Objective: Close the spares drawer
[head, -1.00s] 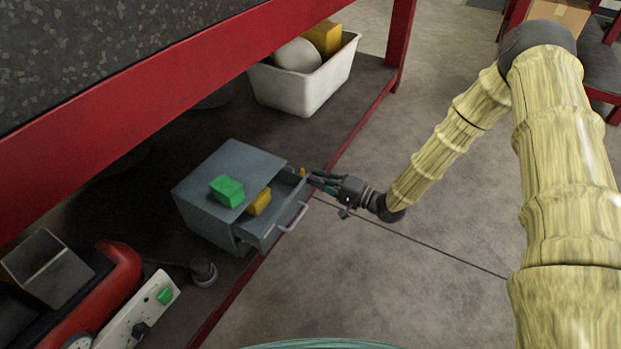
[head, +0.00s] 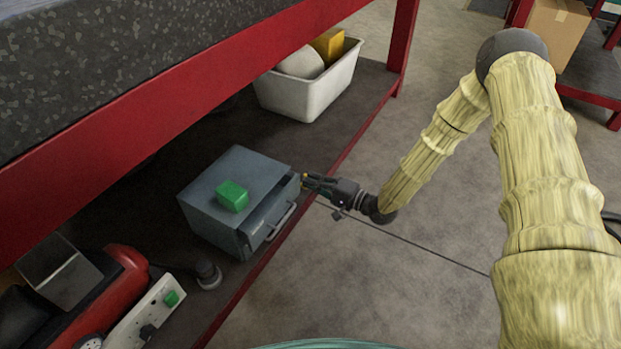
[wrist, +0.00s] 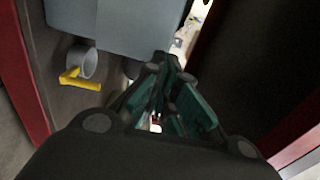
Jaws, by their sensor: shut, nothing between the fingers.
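The spares drawer (head: 268,229) is in a small grey cabinet (head: 208,191) on the low shelf in the head view. It is nearly in, with a narrow dark gap still showing above its front. Its pale handle (head: 284,222) faces the floor side. My gripper (head: 307,181) is shut and empty, its fingertips at the far end of the drawer front; I cannot tell whether they touch it. In the wrist view my fingers (wrist: 163,68) point toward a grey surface (wrist: 120,22), likely the cabinet. The drawer's inside is mostly hidden.
The red bench beam (head: 190,108) runs above the shelf. A white bin (head: 310,92) stands farther back. A red machine (head: 125,275) sits nearer. Floor to the right is open.

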